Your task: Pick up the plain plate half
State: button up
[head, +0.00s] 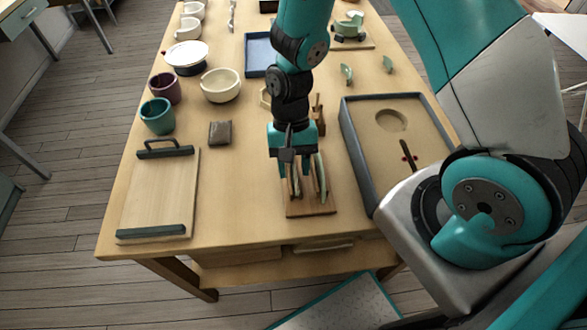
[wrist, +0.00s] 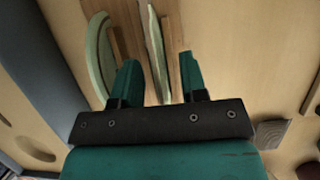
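A small wooden rack (head: 312,211) near the table's front edge holds two plate halves on edge. The right, pale green half (head: 321,178) also shows at the left of the wrist view (wrist: 97,55), outside my fingers. The other half (head: 296,186) stands under my gripper; in the wrist view its thin pale edge (wrist: 156,55) runs between my fingers. My gripper (wrist: 159,75) is open, with visible gaps on both sides of this half; in the head view it points down over the rack (head: 290,172).
A grey-rimmed tray (head: 359,170) stands close right of the rack. A wooden board with dark green handles (head: 160,190) lies at the left, with a small brown block (head: 220,132) beyond it. Cups and bowls stand behind. Bare table lies between board and rack.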

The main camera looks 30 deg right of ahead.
jog(key=shift+c, duration=0.4)
grip_shut()
